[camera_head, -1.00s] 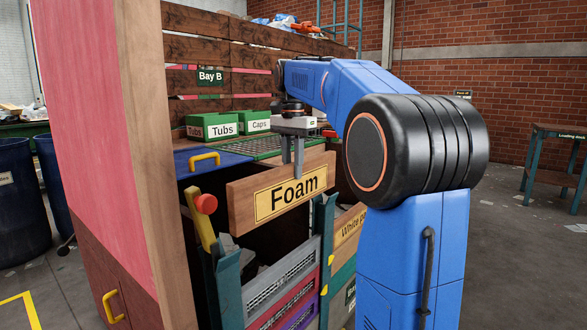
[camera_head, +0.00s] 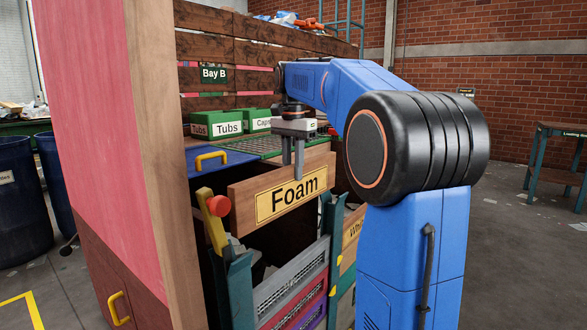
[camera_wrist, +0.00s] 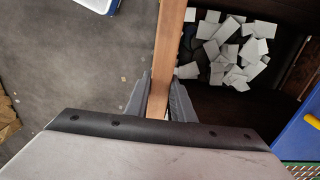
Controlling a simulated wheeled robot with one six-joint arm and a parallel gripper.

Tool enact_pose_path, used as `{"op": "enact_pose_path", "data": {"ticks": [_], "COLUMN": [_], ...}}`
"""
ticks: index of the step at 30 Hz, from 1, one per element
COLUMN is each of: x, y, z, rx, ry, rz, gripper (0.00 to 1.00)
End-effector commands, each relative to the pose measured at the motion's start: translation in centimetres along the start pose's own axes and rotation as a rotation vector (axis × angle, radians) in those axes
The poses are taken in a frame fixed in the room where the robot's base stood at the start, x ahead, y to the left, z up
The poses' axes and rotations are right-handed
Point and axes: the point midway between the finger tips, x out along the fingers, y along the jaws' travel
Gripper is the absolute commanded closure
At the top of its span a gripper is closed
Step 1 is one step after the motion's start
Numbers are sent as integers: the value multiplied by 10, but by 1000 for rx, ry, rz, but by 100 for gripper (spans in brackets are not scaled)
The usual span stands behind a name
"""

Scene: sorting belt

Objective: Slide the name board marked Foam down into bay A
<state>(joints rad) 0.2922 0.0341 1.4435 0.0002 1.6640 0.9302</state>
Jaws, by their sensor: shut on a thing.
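The wooden name board (camera_head: 240,203) carries a yellow label reading Foam and is upright. My gripper (camera_head: 294,172) is shut on its top edge near the middle. In the wrist view the board (camera_wrist: 169,50) runs edge-on between the fingers (camera_wrist: 158,100). It hangs over the front of a bay with a teal left post (camera_head: 240,288) and a teal right post (camera_head: 332,225). The board's lower edge is about level with the post tops. I cannot tell whether its ends touch the posts. No Bay A sign shows.
A yellow lever with a red knob (camera_head: 218,206) stands close to the board's left end. White pieces (camera_wrist: 228,50) lie in the dark space behind the board. Stacked slatted panels (camera_head: 290,281) fill the lower front. A tall pink panel (camera_head: 90,130) stands at left.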

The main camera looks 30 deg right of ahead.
Motion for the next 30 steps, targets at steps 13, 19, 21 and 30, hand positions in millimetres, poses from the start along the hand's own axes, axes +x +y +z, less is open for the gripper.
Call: {"op": "enact_pose_path", "data": {"ticks": [13,19,21,30], "x": [3,22,29,59], "y": [1,1,1,1], "z": [0,0,0,0], "rx": [0,0,0,0], "ry": [1,0,0,0], "rz": [-1,0,0,0], "gripper": [100,100,100,100]}}
